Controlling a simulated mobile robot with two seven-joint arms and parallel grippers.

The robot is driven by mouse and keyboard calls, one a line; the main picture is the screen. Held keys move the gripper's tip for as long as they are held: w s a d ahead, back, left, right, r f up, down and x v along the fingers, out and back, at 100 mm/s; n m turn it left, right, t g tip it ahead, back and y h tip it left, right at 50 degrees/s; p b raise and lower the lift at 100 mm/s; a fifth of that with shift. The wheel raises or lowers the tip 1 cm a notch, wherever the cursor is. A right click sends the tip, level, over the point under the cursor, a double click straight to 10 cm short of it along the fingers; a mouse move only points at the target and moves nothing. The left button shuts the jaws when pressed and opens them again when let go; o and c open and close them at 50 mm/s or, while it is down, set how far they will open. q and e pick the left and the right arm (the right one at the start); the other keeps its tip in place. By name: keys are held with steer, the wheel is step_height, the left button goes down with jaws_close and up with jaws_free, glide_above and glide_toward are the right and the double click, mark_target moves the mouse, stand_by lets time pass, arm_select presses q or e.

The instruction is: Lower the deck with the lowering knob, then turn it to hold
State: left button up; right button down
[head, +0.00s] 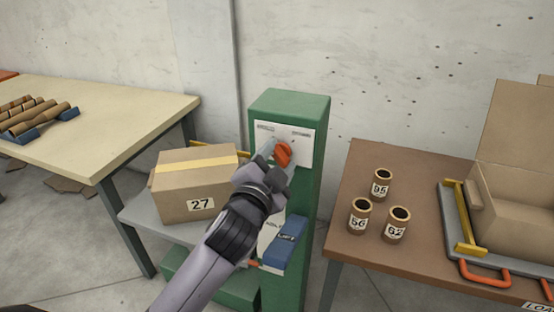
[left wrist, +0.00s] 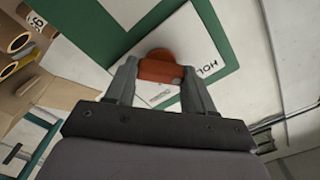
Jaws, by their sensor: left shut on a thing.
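The orange-red lowering knob (head: 283,154) is on a white label plate (head: 299,132) near the top of the green column (head: 290,101). My left gripper (head: 278,160) is shut on this knob. In the left wrist view the knob (left wrist: 160,68) sits between the two fingers of my left gripper (left wrist: 158,78), and part of the word "HOLD" shows on the plate beside it. The grey deck (head: 135,213) left of the column carries a cardboard box (head: 196,184) labelled 27. My left forearm hides part of the column and deck. My right gripper is not in view.
A blue part (head: 285,243) is low on the column's front. A brown table (head: 345,215) at right holds several numbered tubes (head: 360,215) and an open carton (head: 520,200) by a grey tray. A beige table (head: 120,115) stands at left with cardboard tubes on a blue rack (head: 45,122).

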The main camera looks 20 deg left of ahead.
arm_select(q)
steer(key=o, duration=1)
steer(key=shift+o, duration=0.2)
steer(key=s, duration=0.7)
steer(key=shift+b, duration=0.3)
steer(key=shift+s+a, duration=0.1)
